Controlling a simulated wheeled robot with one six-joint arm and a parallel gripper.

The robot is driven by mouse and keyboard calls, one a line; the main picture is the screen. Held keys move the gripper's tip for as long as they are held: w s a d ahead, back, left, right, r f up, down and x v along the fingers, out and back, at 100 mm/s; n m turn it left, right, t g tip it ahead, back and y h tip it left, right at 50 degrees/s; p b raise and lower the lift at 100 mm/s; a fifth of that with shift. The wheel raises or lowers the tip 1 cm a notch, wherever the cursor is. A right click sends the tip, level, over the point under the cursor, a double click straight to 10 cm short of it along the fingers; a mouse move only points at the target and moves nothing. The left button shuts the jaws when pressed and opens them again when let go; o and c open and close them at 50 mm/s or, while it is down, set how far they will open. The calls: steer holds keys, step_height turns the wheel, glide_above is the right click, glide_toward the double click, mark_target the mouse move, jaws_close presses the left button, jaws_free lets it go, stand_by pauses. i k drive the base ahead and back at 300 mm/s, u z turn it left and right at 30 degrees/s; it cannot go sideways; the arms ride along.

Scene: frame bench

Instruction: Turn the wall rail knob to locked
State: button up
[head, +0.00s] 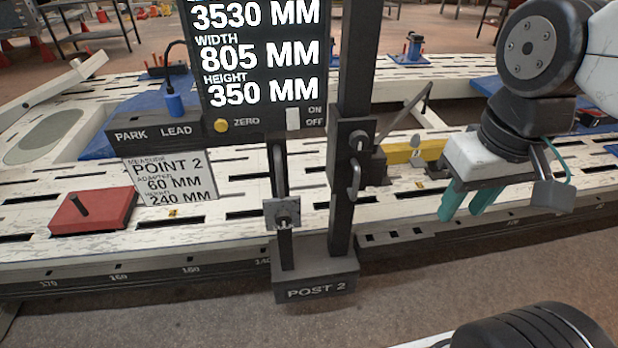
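My gripper (466,208) hangs at the right, above the white slotted bench. Its two teal fingers are apart with nothing between them. No part carries a readable "wall rail" label, so I cannot tell for certain which knob is meant. A dark post (340,220) left of my gripper carries a block with a small grey knob (357,141) and a curved handle (354,180) below it. A small grey knob (416,143) shows beside a yellow bar (397,154). A lower bracket plate (273,214) also bears a small fitting. My gripper touches none of these.
A display panel (213,66) with a yellow zero button (221,126) and an on/off switch (292,119) stands left of the post. A red block (92,213) lies on the bench (225,236). The post base (315,275) reads "POST 2". Open floor lies in front.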

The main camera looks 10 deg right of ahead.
mark_target(283, 218)
steer(key=z, duration=0.95)
steer(key=k, duration=1.25)
steer(key=u, duration=1.45)
steer(key=i, duration=0.55)
